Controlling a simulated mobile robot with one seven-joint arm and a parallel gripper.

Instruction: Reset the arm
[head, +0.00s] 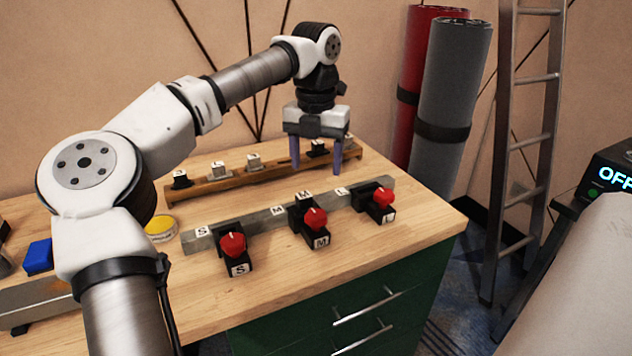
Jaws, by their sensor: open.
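My arm reaches from the lower left over the wooden worktop (400,236) and bends down at the wrist. My gripper (316,168) points downward with its two purple fingers apart. I cannot tell how far the fingertips are above the worktop.
A grey bar (262,224) holds three black blocks with red knobs (233,245), marked S, M and L. A yellow button (160,228) and a blue block (38,254) are at left. Rolled mats (450,100) and a ladder (495,190) stand right. The worktop's right front is clear.

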